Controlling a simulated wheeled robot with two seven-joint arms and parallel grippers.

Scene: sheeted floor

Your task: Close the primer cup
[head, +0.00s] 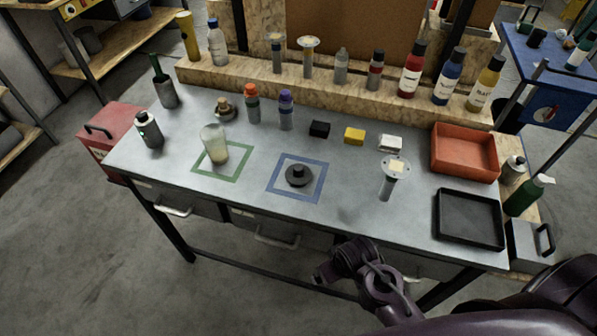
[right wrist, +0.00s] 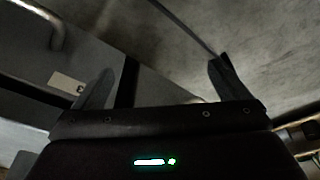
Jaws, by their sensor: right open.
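A translucent cup (head: 214,146) with pale yellowish contents stands inside the green square outline (head: 240,163) on the grey workbench; no lid shows on it. It looks slightly tilted, perhaps from the camera's angle. A round black lid with a knob (head: 298,175) lies inside the blue square outline (head: 318,187), to the right of the cup. My right gripper (right wrist: 158,85) is open with nothing between its fingers. In the head view my right arm reaches in front of the bench's front edge, away from cup and lid. My left gripper is not in view.
Orange-capped (head: 252,103) and purple-capped (head: 286,110) bottles stand behind the cup. Black (head: 320,129), yellow (head: 354,136) and white (head: 390,143) blocks lie behind the lid. A disc-topped stand (head: 388,185), red bin (head: 463,172) and black tray (head: 470,241) are to the right.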

